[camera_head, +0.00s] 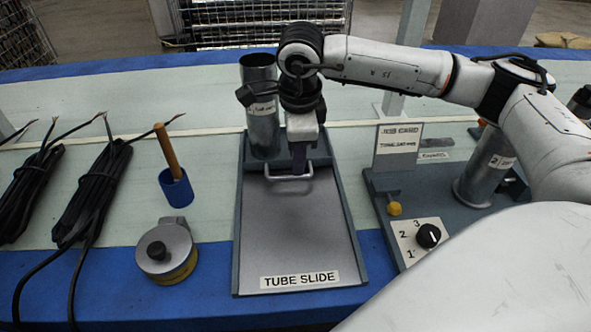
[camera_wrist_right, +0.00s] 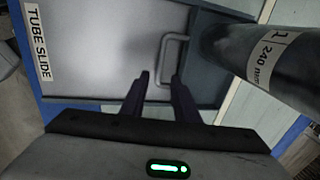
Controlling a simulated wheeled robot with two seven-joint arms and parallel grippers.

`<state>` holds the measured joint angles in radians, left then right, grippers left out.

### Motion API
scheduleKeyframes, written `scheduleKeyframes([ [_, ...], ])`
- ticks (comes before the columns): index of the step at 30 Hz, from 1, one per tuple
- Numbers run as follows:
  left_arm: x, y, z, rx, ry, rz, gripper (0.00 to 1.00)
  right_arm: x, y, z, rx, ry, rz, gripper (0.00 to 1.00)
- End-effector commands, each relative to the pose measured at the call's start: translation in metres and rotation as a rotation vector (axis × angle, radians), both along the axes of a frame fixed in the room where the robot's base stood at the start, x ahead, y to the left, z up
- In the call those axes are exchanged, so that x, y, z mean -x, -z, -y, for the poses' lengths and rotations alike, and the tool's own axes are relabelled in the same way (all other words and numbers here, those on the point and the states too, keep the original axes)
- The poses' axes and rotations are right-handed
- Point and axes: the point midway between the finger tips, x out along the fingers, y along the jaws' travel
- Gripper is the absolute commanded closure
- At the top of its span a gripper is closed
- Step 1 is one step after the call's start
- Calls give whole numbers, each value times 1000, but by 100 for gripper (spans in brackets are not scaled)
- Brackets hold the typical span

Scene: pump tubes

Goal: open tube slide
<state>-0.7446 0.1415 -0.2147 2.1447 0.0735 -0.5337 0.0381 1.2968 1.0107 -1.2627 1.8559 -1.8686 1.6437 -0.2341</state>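The tube slide is a grey flat plate (camera_head: 297,232) in a dark frame, with a "TUBE SLIDE" label at its near end. A pale U-shaped handle (camera_head: 290,177) stands near its far end; it also shows in the right wrist view (camera_wrist_right: 166,62). My right gripper (camera_head: 300,170) points down at the handle. In the right wrist view its two dark fingers (camera_wrist_right: 159,80) are apart, and the handle's bar appears just beyond or between their tips. Contact cannot be told. My left gripper is not in view.
A metal tube (camera_head: 262,125) stands at the slide's far end, close to my right gripper. A fixture with a dial (camera_head: 428,236) and another tube (camera_head: 485,170) is at right.

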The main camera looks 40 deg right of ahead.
Motion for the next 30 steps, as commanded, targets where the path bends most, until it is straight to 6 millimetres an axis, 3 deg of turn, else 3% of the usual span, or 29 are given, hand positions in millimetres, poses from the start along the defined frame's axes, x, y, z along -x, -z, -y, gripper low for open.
scheduleKeyframes([
  [3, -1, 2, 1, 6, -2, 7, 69, -3, 23, 2, 0, 1, -1, 72],
  [7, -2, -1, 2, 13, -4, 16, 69, -6, 38, 3, -2, 1, -1, 72],
  [19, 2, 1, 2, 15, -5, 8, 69, -8, 47, 4, -3, -1, 2, 72],
  [20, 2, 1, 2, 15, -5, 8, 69, -8, 47, 4, -3, -1, 2, 74],
  [25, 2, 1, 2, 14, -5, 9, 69, -8, 47, 4, -3, -1, 2, 100],
  [30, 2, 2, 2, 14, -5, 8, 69, -8, 46, 4, -3, -1, 2, 100],
])
